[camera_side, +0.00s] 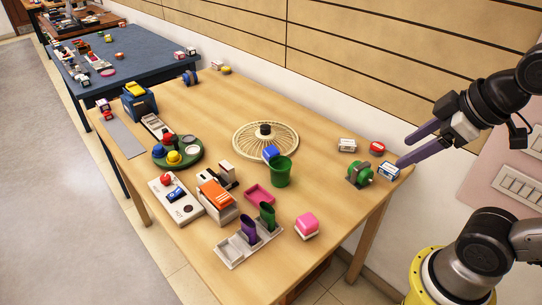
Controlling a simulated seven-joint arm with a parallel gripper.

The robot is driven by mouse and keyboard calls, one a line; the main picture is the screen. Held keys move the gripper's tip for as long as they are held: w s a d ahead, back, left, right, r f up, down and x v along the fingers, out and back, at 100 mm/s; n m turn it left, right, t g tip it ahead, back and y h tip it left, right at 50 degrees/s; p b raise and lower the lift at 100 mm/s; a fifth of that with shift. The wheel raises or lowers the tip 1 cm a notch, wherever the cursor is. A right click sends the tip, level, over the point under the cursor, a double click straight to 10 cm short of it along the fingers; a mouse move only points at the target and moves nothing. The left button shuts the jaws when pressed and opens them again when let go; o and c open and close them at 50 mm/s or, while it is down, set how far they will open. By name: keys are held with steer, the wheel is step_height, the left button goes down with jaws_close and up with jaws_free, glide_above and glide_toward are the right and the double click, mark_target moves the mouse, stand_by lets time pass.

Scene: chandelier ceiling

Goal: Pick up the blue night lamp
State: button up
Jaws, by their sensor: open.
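My gripper (402,151) is at the right, above the right end of the wooden table. It is open and empty, its two purple-grey fingers pointing left. A small blue dome-shaped thing (158,151) sits on a round green tray (190,162) at the table's left side, beside a red one (168,140) and a yellow one (174,157). It looks like the blue night lamp, but it is too small to be sure. My gripper is far from it, across the table.
A green reel (359,175) and small boxes lie near my gripper. The table's far middle is mostly clear.

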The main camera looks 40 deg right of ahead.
steer(key=w+r+n, duration=0.3)
steer(key=w+r, duration=0.1)
steer(key=w, duration=0.1)
steer(key=n+g, duration=0.2)
steer(key=n, duration=0.8)
glide_above(273, 149)
steer(key=s+a, duration=0.1)
steer(key=s, duration=0.3)
step_height(273, 149, down, 9)
steer(key=w+f, duration=0.1)
steer(key=f, duration=0.4)
steer(key=w+f+g, duration=0.1)
steer(key=f, duration=0.5)
steer(key=f+g, duration=0.1)
steer(key=f, duration=0.4)
steer(key=shift+w+d+f, duration=0.2)
steer(key=shift+w+d, duration=0.15)
steer(key=shift+w, duration=0.05)
steer(key=shift+x, duration=2.9)
steer(key=shift+w, duration=0.1)
